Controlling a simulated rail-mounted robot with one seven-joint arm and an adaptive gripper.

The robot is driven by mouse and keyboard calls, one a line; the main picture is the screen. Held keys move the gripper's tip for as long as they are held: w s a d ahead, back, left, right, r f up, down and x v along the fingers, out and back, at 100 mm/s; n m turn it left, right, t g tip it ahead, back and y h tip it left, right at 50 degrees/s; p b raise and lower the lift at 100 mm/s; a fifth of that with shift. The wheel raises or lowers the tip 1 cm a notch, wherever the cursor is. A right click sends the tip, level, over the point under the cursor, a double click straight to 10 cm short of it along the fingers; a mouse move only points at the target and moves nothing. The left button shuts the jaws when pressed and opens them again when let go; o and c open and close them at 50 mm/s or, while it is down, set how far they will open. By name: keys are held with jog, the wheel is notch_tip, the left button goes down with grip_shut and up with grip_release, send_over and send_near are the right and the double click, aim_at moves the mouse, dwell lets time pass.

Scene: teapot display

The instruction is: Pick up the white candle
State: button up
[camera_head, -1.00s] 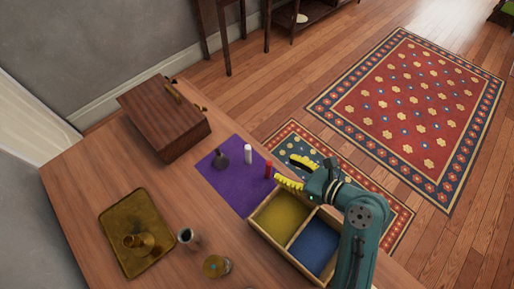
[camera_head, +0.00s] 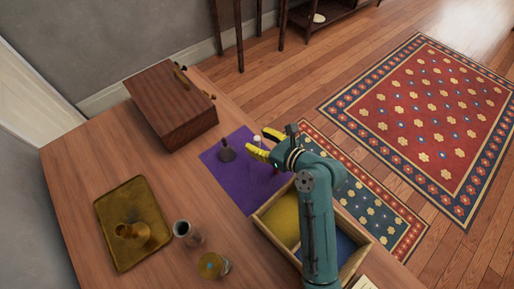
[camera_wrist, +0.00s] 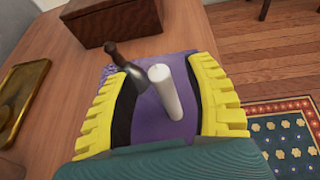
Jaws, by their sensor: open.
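The white candle (camera_wrist: 165,90) stands upright on the purple cloth (camera_wrist: 150,128). In the wrist view it is between the two yellow fingers of my gripper (camera_wrist: 160,72), with a gap on each side. In the head view only a small part of the white candle (camera_head: 257,138) shows between the fingertips of my gripper (camera_head: 258,142). My gripper is open and holds nothing. My arm hides much of the cloth's right side.
A dark bell-like object (camera_head: 227,151) stands close left of the candle, its handle leaning near the left finger. A wooden box (camera_head: 172,108) is behind. A divided tray (camera_head: 264,224) lies under my arm. A brass tray (camera_head: 112,207) and small cups (camera_head: 187,233) are at left.

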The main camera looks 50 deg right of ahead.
grip_shut()
jog(key=shift+r, duration=0.15)
